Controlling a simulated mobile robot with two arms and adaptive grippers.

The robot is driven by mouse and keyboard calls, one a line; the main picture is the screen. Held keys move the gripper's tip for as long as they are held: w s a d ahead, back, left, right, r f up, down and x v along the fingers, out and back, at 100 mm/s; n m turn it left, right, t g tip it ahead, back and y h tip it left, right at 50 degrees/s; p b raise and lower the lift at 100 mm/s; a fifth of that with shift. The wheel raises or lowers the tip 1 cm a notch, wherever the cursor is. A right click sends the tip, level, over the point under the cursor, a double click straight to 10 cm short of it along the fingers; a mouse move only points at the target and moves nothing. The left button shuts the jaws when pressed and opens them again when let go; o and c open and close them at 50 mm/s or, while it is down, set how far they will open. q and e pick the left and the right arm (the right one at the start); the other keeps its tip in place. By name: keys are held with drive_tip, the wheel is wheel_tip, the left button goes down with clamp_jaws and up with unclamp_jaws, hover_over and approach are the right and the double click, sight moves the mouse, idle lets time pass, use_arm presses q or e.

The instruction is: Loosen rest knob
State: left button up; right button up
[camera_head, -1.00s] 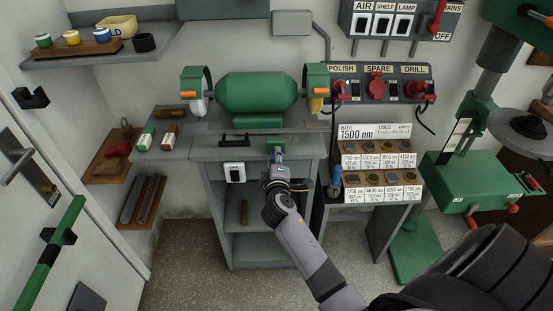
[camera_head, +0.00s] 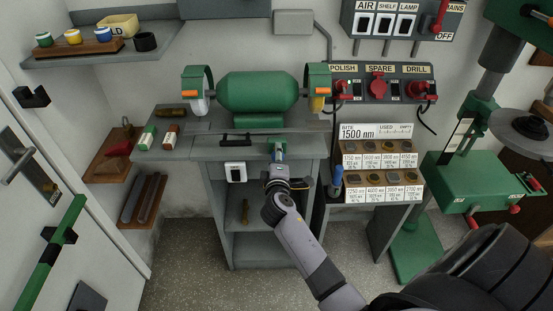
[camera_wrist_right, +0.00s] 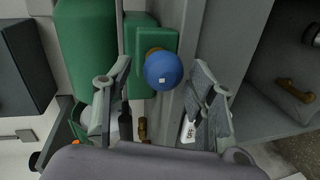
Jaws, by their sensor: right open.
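The rest knob is a round blue ball (camera_wrist_right: 163,70) on a brass-coloured stem at a green block (camera_wrist_right: 150,42) in the right wrist view. In the head view, the green block (camera_head: 277,146) is at the front of the grinder bench, with a bit of blue below it. My right gripper (camera_wrist_right: 162,78) is open, with one finger to each side of the knob. Gaps show between the knob and both fingers, and I see no contact. In the head view my right gripper (camera_head: 278,166) is at the bench's front edge. My left gripper is not in view.
The green bench grinder (camera_head: 258,92) stands behind the knob on the grey bench (camera_head: 215,150). A rack of labelled discs (camera_head: 382,160) is to the right, below the socket panel (camera_head: 399,75). A green drill press (camera_head: 459,180) stands far right. Open shelves are under the bench.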

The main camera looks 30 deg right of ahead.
drive_tip(key=shift+s, duration=0.1)
drive_tip(key=v, duration=1.2)
drive_tip(key=shift+f, duration=0.1)
drive_tip(key=s+a+f+g+y, duration=0.2)
drive_tip(key=s+a+f, duration=0.15)
drive_tip(key=f, duration=0.75)
drive_tip(key=s+a+f+m+g+y, duration=0.1)
drive_tip(key=s+a+f+g+y, duration=0.2)
drive_tip(key=f, duration=0.8)
drive_tip(key=s+a+f+g+y, duration=0.1)
drive_tip(key=s+a+f+y, duration=0.2)
drive_tip(key=f, duration=0.9)
drive_tip(key=s+d+f+m+g, duration=0.1)
drive_tip(key=s+f+m+g, duration=0.1)
drive_tip(key=s+f, duration=0.4)
drive_tip(key=s+f+m+g, duration=0.2)
drive_tip(key=s+f, duration=0.3)
drive_tip(key=s, duration=1)
drive_tip(key=s+d+f+m+g, duration=0.1)
drive_tip(key=s+f+m+g, duration=0.1)
drive_tip(key=s+f, duration=0.4)
drive_tip(key=s, duration=0.5)
drive_tip(key=shift+s+d+f+b, duration=0.2)
drive_tip(key=shift+d+f+b, duration=0.1)
drive_tip(key=shift+f+b, duration=0.1)
